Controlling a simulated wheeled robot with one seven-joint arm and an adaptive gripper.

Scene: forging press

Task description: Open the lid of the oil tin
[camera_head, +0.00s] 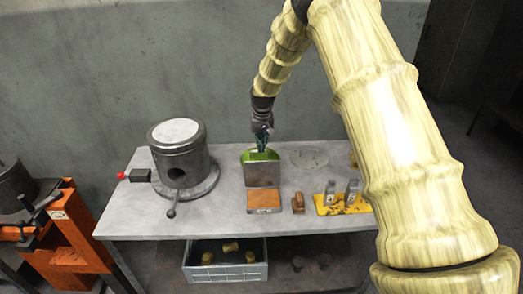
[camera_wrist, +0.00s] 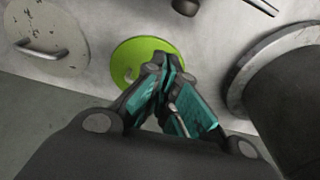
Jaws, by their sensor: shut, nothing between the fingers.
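My gripper (camera_head: 261,149) points down over the lid. In the wrist view my gripper (camera_wrist: 166,62) has its teal fingers shut together with nothing between them. I cannot tell whether the fingertips touch the lid.
A large metal cylinder (camera_head: 179,155) with a lever stands left of the tin. An orange-topped block (camera_head: 263,200), a brown piece (camera_head: 298,203) and a yellow tray (camera_head: 328,208) lie in front. A round plate (camera_head: 309,157) lies right. A grey crate (camera_head: 225,273) stands below.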

